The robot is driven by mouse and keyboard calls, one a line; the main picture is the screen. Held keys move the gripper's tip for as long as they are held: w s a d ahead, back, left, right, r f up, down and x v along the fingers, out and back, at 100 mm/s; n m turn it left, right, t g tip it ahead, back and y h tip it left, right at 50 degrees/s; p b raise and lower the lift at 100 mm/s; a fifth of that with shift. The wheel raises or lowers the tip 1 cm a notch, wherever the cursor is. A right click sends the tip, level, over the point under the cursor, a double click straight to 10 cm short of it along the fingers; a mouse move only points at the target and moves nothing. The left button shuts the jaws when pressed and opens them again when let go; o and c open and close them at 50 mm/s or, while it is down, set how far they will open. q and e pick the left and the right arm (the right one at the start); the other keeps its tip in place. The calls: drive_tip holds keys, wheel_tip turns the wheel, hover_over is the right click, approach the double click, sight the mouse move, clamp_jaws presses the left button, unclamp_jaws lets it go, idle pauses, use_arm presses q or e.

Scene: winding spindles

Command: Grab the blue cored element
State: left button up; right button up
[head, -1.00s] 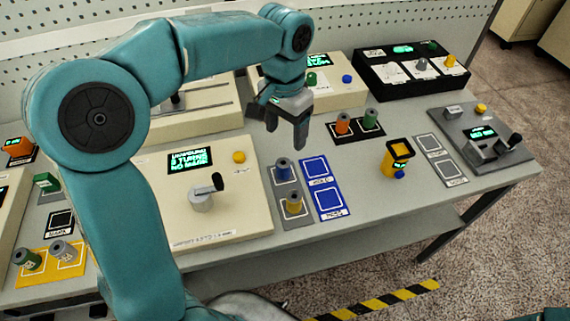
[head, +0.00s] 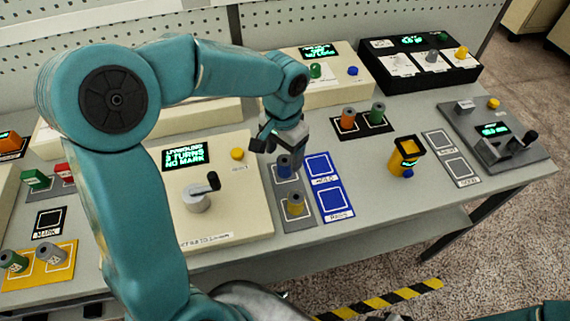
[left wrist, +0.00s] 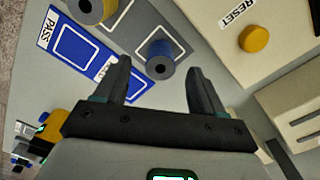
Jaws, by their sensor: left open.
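The blue cored element (head: 284,168) is a short upright cylinder with a dark hole in its top. It stands on the rear square of a grey pad (head: 304,221), behind a yellow cored element (head: 295,204). My left gripper (head: 283,153) is open and empty, just above and behind the blue element, partly covering it in the head view. In the left wrist view the blue element (left wrist: 160,62) shows in the gap between the open fingertips of the left gripper (left wrist: 157,72). The fingers do not visibly touch it. My right gripper is out of view.
Blue PASS and HOLD squares (head: 337,201) lie right of the grey pad. A cream crank machine (head: 240,200) with a yellow RESET button (head: 237,154) stands to the left. Orange and green elements (head: 348,118) stand behind right.

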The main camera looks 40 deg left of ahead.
sight(284, 161)
use_arm(q)
wheel_tip(284, 161, down, 5)
drive_tip(key=shift+w+f, duration=0.15)
drive_tip(key=c, duration=1.1)
